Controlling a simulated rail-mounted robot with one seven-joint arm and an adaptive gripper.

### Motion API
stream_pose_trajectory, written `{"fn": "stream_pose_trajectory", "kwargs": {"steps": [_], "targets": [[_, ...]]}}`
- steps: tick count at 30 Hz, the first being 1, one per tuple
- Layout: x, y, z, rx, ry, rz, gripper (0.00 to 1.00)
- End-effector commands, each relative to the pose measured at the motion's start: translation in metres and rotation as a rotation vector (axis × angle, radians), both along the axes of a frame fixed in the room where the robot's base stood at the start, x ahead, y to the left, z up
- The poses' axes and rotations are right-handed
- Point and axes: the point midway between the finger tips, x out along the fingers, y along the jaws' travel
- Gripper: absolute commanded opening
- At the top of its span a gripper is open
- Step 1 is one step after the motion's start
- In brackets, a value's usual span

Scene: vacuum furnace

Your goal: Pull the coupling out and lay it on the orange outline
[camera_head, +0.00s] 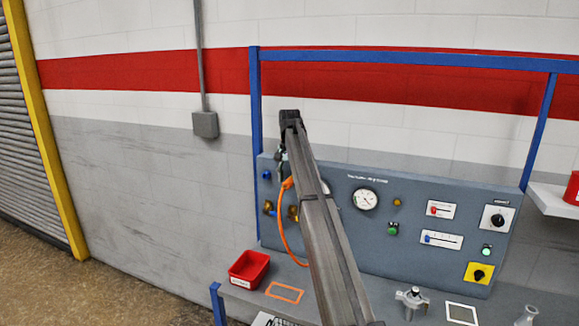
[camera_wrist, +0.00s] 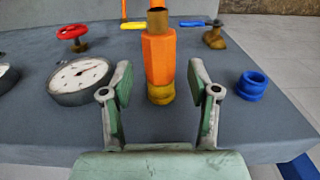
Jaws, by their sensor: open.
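The coupling (camera_wrist: 159,58) is an orange body with a brass-coloured collar below it in the wrist view. In the head view the coupling (camera_head: 287,183) shows at the panel's left side, with an orange hose hanging from it. My gripper (camera_wrist: 160,72) is open, with one finger on each side of the coupling and visible gaps to both. In the head view my arm covers part of this area and the gripper is hard to make out. The orange outline (camera_head: 282,299) lies empty on the bench below the panel.
A gauge (camera_wrist: 80,80), a red valve wheel (camera_wrist: 72,32), a yellow handle (camera_wrist: 132,25) and a blue fitting (camera_wrist: 252,86) surround the coupling. A red bin (camera_head: 249,269) stands left of the outline. A blue frame (camera_head: 255,120) rises around the panel.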

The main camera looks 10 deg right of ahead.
Motion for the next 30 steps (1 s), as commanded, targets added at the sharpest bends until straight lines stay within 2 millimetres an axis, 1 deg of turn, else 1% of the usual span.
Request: {"fn": "stream_pose_trajectory", "kwargs": {"steps": [3, 11, 12, 14, 15, 16, 19, 20, 21, 22, 30], "targets": [[-0.0005, 0.0000, -0.0056, 0.001, 0.001, 0.000, 0.60], [0.0000, 0.0000, -0.0068, 0.000, 0.000, 0.000, 0.60], [0.0000, 0.0000, -0.0067, 0.000, 0.000, 0.000, 0.46], [-0.0001, -0.0001, -0.0067, 0.000, 0.000, 0.000, 0.25], [-0.0001, 0.0001, -0.0067, 0.000, 0.000, 0.000, 0.11], [-0.0001, 0.0001, -0.0067, 0.000, 0.000, 0.000, 0.00], [-0.0001, 0.0001, -0.0067, 0.000, 0.000, 0.000, 0.00], [-0.0001, 0.0001, -0.0067, 0.000, 0.000, 0.000, 0.23], [-0.0001, 0.0001, -0.0067, 0.000, 0.000, 0.000, 0.09], [-0.0001, 0.0001, -0.0067, 0.000, 0.000, 0.000, 0.00], [-0.0017, 0.0009, -0.0063, 0.000, 0.000, 0.000, 0.00]]}}
